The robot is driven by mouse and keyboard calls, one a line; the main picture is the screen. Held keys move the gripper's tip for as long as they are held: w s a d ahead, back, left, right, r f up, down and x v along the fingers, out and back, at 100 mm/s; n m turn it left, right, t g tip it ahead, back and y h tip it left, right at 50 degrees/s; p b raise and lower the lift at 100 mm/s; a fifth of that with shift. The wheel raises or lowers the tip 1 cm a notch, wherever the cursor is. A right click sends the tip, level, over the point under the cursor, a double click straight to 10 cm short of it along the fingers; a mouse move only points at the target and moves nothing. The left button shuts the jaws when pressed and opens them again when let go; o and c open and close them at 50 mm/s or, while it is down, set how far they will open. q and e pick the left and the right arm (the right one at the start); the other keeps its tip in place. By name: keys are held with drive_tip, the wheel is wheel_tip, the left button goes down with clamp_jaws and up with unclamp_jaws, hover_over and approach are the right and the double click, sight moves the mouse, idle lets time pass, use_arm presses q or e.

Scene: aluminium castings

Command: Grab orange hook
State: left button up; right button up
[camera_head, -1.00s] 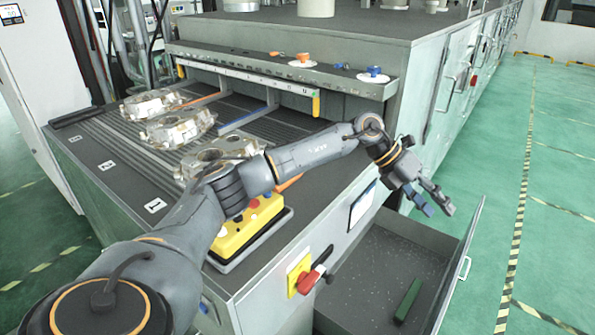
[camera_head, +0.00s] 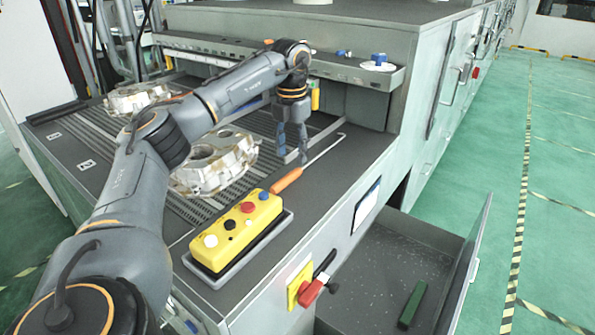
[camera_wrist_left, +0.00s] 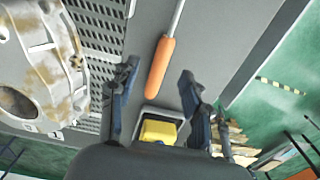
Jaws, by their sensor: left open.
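The orange hook has an orange handle (camera_head: 287,180) and a thin metal rod that runs up and right to a bent end. It lies on the dark bench top, right of the castings. My left gripper (camera_head: 293,157) points down above the bench, just behind the handle in the head view, near the rod. In the left wrist view the orange handle (camera_wrist_left: 159,68) lies ahead, between the two spread fingers (camera_wrist_left: 158,85), with the rod running to the top edge. The gripper is open and empty, and appears apart from the hook. My right gripper is not in view.
A yellow button box (camera_head: 237,231) sits in a tray near the bench's front edge. A rough aluminium casting (camera_head: 214,163) lies left of the hook, with another casting (camera_head: 137,97) behind. An open drawer (camera_head: 385,270) holding a green block (camera_head: 411,305) juts out front right.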

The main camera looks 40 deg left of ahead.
sight(292, 172)
use_arm(q)
drive_tip(key=shift+d+f, duration=0.1)
drive_tip(key=shift+f, duration=0.45)
drive_tip(key=f+p, duration=0.1)
drive_tip(key=f, duration=0.1)
drive_tip(key=f+p, duration=0.1)
drive_tip(key=f, duration=0.1)
drive_tip(key=shift+s+f, duration=0.2)
drive_tip(key=shift+f, duration=0.15)
drive_tip(key=shift+d, duration=0.1)
clamp_jaws()
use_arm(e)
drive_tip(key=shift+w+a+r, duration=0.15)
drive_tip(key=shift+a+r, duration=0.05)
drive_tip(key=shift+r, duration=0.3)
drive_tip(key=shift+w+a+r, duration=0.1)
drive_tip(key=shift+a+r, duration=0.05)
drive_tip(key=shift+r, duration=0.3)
